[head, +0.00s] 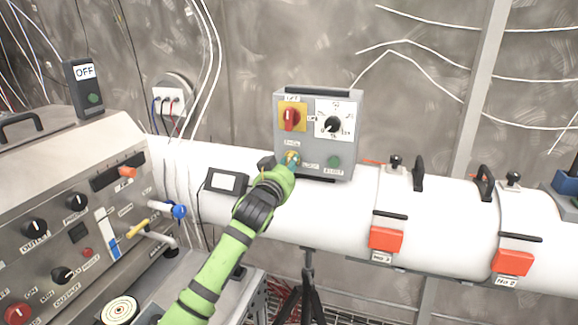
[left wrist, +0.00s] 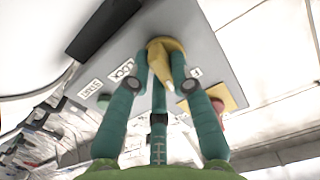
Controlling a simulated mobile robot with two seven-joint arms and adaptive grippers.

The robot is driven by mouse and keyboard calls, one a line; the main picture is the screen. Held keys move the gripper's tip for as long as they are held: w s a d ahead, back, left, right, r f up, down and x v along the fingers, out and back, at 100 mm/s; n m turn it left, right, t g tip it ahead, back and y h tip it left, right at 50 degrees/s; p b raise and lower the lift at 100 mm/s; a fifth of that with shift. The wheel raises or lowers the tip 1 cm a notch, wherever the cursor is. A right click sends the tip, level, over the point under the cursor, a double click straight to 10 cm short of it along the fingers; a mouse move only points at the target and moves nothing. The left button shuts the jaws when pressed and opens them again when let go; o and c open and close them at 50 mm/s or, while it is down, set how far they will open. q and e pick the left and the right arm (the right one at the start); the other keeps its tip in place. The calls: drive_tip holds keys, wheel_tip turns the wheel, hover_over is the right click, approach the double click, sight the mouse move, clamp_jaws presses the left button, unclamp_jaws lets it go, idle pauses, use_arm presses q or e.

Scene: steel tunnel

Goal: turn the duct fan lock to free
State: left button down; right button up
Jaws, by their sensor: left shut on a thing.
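The duct fan lock (head: 292,156) is a small brass-yellow knob low on the left of the grey control box (head: 344,172). In the left wrist view the lock (left wrist: 163,58) is a yellow knob with a pointed handle. My left gripper (head: 288,165) is at the lock, its green-teal fingers closed around it. My right gripper is not in view.
The box also has a red switch on a yellow plate (head: 291,117), a black dial (head: 333,124) and a green button (head: 334,161). It stands by the white duct (head: 350,205) with orange latches. A small black-framed display (head: 226,182) is left of my gripper. A control console (head: 60,215) fills the left.

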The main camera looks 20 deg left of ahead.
use_arm(q)
drive_tip(key=shift+r+n, duration=0.1)
drive_tip(key=shift+n, duration=1)
drive_tip(key=c, duration=1.1)
unclamp_jaws()
drive_tip(key=s, duration=1.2)
drive_tip(key=shift+a, duration=0.25)
